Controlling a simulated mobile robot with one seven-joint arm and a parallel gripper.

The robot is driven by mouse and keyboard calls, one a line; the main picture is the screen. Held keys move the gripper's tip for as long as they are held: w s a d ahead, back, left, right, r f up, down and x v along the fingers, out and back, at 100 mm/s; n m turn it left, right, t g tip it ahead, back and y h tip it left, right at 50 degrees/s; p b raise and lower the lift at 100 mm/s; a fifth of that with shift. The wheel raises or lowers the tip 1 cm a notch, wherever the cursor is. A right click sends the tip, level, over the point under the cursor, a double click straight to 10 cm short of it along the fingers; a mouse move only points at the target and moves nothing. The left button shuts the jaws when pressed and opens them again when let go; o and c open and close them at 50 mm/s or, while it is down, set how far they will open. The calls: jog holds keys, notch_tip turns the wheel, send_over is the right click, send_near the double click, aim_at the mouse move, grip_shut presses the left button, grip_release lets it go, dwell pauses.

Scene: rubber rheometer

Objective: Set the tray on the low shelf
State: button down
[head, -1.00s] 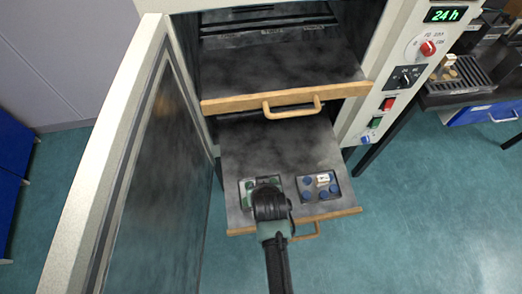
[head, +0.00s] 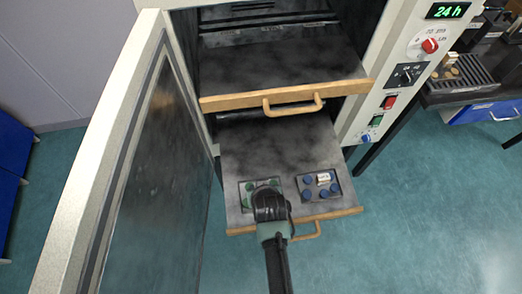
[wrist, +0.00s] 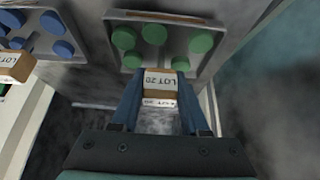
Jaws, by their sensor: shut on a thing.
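The tray with green discs (head: 242,203) is at the front left of the pulled-out low shelf (head: 280,140). Whether it rests on the shelf or is just above it, I cannot tell. In the wrist view the green tray (wrist: 118,22) shows at the top, with a tan block labelled LOT 20 (wrist: 158,82) at its near edge. My gripper (wrist: 160,108) is shut on this block, one finger on each side. In the head view my gripper (head: 270,204) comes from the front and hides the tray's near part.
A second tray with blue discs (head: 338,198) lies to the right on the low shelf. An upper shelf (head: 290,70) with a wooden front and handle (head: 292,106) is above and behind. The open oven door (head: 105,150) stands at the left. A control panel (head: 410,70) is at the right.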

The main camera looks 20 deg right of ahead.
jog(key=shift+f, duration=0.1)
dwell(0.3)
jog(key=shift+f+b, duration=0.5)
jog(key=shift+f, duration=0.05)
jog(key=shift+c, duration=1.6)
grip_release()
jog(key=shift+r, duration=0.1)
notch_tip(320, 180, up, 6)
jog(key=p, duration=0.6)
jog(key=shift+r, duration=0.1)
jog(key=shift+s, duration=0.1)
